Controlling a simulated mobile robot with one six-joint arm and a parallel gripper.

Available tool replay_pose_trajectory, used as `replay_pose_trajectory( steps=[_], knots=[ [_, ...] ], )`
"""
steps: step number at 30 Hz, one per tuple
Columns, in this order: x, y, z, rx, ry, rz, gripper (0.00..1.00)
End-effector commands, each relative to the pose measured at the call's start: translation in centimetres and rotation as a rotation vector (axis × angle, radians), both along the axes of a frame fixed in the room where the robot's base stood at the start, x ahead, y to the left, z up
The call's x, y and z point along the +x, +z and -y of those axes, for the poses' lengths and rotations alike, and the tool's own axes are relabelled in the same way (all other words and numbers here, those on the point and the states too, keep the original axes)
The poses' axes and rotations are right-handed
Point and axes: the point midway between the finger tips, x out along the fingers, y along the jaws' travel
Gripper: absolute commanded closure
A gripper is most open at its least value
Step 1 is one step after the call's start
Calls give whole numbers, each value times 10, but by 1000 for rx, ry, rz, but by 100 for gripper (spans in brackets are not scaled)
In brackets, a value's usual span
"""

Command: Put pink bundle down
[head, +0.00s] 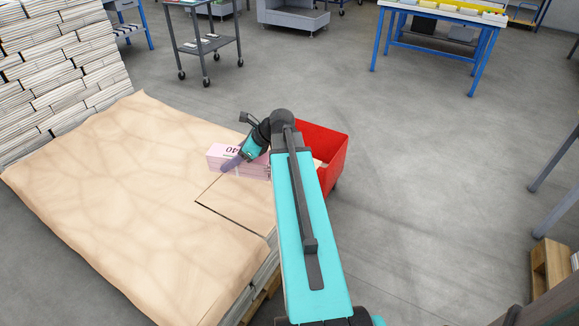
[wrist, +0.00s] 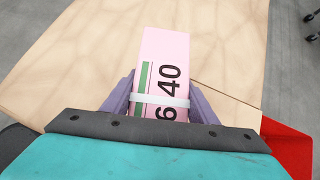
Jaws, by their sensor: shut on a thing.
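The pink bundle (head: 222,154) has a white band and large black digits on top. In the wrist view the bundle (wrist: 160,70) lies between the two purple fingers of my gripper (wrist: 160,100), which is shut on its sides. In the head view my gripper (head: 240,161) is over the right part of the paper-covered stack (head: 120,190), near its right edge. I cannot tell whether the bundle touches the brown sheet. My arm hides part of the bundle's right end in the head view.
A red bin (head: 325,145) stands just right of the stack, partly behind my arm. A dark line (head: 230,219) marks a sheet edge on the cover. Tall piles of newspapers (head: 60,70) rise at the back left. A grey cart (head: 207,45) and blue-legged table (head: 440,30) stand behind.

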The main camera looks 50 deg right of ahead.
Motion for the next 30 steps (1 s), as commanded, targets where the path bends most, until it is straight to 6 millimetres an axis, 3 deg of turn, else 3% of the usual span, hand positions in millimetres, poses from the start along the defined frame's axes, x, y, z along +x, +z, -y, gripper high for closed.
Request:
replay_pose_trajectory(
  steps=[18,24,30],
  knots=[
    [-62,-77,132,0,-218,3,100],
    [-81,-93,161,0,-267,3,100],
    [-90,-98,173,0,-289,3,100]
  ],
)
